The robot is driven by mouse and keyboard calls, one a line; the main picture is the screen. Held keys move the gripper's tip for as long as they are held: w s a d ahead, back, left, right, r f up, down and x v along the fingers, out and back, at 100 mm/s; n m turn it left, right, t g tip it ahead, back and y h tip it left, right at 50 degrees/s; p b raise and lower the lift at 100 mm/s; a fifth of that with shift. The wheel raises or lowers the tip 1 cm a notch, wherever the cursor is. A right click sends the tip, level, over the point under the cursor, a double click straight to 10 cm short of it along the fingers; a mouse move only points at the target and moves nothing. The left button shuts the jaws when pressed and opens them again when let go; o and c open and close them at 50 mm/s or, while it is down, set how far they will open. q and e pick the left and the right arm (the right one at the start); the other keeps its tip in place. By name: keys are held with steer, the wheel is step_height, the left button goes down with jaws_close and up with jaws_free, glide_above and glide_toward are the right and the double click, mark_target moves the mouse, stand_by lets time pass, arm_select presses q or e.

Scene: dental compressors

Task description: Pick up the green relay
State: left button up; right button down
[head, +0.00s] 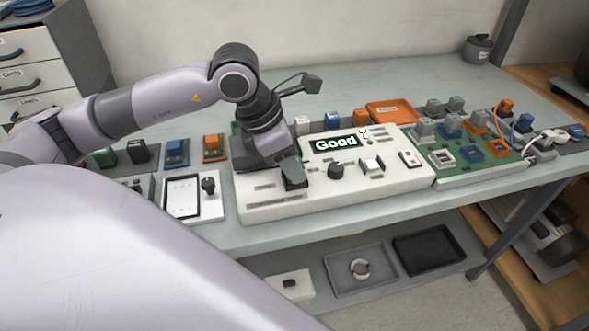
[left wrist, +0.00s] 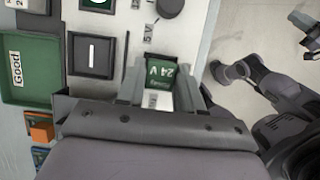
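The green relay (left wrist: 162,72), marked 24 V, is in the left wrist view between the two fingers of my left gripper (left wrist: 160,88). A pale part shows on its near side. The fingers lie close along both its sides, but I cannot tell whether they press on it. In the head view my left gripper (head: 291,172) points down at the front left of the white test unit (head: 330,186), and it hides most of the relay. The unit's display (head: 335,143) reads "Good".
A green board with several sockets (head: 470,158) stands right of the test unit. An orange tray (head: 391,112) lies behind it. A white panel with a screen (head: 182,197) and blue and orange relays (head: 214,147) stand to the left. The bench behind is mostly clear.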

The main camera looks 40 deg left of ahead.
arm_select(q)
steer(key=shift+c, duration=0.9)
steer(key=shift+r, duration=0.15)
